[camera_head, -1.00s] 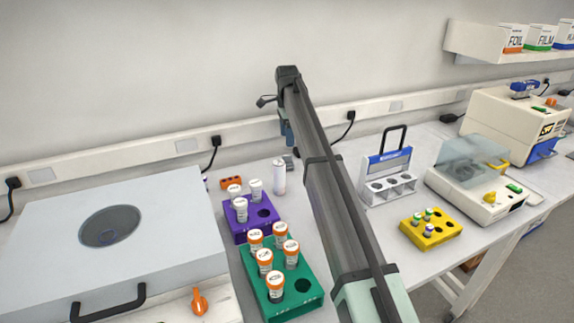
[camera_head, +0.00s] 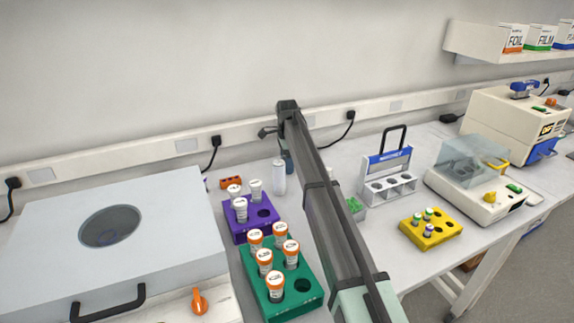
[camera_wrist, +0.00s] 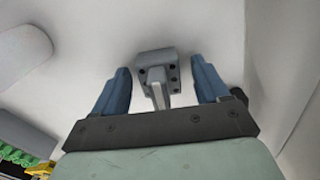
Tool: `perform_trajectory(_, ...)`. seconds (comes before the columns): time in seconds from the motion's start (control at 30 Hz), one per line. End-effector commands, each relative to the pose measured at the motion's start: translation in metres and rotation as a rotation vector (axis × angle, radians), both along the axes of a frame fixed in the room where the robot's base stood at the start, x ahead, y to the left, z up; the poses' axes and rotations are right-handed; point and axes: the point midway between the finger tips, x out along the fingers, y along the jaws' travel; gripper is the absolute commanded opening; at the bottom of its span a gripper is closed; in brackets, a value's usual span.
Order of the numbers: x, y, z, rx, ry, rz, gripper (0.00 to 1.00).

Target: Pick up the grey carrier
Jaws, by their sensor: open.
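The grey carrier (camera_wrist: 154,59) is a small grey block with dark holes and a stem rising towards the camera, in the middle of the wrist view. My gripper (camera_wrist: 161,70) is open, with one blue finger on each side of the stem. Gaps show between the fingers and the carrier, and nothing is gripped. In the head view my gripper (camera_head: 288,165) is low over the back of the bench, mostly behind my arm, and I cannot make out the carrier there.
A white cylinder (camera_head: 279,177) stands close to the left of my gripper. Purple (camera_head: 237,235) and green (camera_head: 251,284) racks with capped tubes are nearer. A handled rack (camera_head: 376,196), a small green-topped box (camera_head: 354,205) and a yellow rack (camera_head: 446,237) lie right. The wall is close behind.

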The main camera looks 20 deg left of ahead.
Motion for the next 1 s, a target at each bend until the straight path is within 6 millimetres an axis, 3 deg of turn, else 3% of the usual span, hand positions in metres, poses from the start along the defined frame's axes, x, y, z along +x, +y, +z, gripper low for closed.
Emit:
perform_trajectory(0.23, 0.0001, 0.0001, -0.0023, 0.001, -0.001, 0.0, 0.74)
perform_trajectory(0.8, 0.0001, 0.0001, -0.0019, 0.001, -0.001, 0.0, 0.2)
perform_trajectory(1.0, 0.0001, 0.0, -0.0018, 0.001, -0.001, 0.0, 0.19)
